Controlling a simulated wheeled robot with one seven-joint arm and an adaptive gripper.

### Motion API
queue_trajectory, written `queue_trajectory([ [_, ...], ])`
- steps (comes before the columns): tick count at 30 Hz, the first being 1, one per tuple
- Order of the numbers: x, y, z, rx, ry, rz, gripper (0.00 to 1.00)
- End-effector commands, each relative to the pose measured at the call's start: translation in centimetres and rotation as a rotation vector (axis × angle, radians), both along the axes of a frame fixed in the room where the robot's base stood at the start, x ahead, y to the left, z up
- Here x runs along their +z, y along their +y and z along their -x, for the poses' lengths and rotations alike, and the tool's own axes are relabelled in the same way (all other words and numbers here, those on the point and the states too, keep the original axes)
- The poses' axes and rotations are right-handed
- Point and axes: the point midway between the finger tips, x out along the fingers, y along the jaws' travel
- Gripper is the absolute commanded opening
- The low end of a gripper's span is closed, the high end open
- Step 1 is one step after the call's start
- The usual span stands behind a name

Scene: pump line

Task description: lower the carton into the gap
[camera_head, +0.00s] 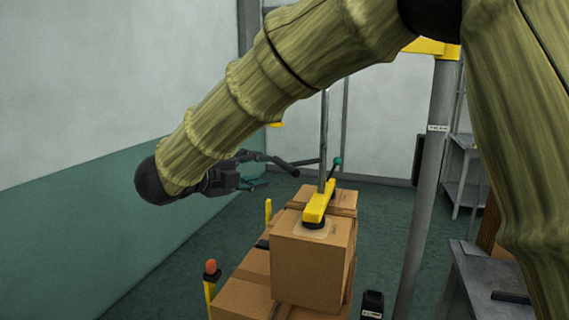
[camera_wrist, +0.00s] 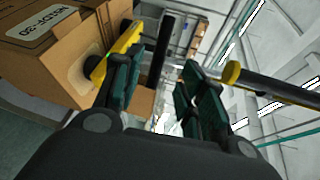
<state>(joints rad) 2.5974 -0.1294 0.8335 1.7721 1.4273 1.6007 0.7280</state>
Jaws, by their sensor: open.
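The carton (camera_head: 312,262) is a brown box below a yellow lifter head (camera_head: 319,204), whose black cup sits on a pale patch on its top. In the wrist view the carton (camera_wrist: 50,60) fills the upper left and shows a printed white label. It stands higher than the cartons around it; its underside and the gap are hidden. My gripper (camera_head: 252,183) is left of the lifter, apart from the carton. In the wrist view its teal fingers (camera_wrist: 158,78) are apart with nothing clearly held between them.
Other cartons (camera_head: 245,298) lie below and behind. Left stands a yellow post with an orange top (camera_head: 211,267). A grey column (camera_head: 425,190) and metal table (camera_head: 485,285) are right.

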Motion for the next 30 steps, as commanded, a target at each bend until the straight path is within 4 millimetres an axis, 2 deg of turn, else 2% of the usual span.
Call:
queue_trajectory([
  [18, -1.5, -5.7, -6.6, 0.000, 0.001, 0.001, 0.41],
  [24, -1.8, -6.5, -7.6, 0.001, 0.000, 0.001, 0.41],
  [30, -1.9, -6.7, -7.7, 0.001, 0.000, 0.001, 0.41],
])
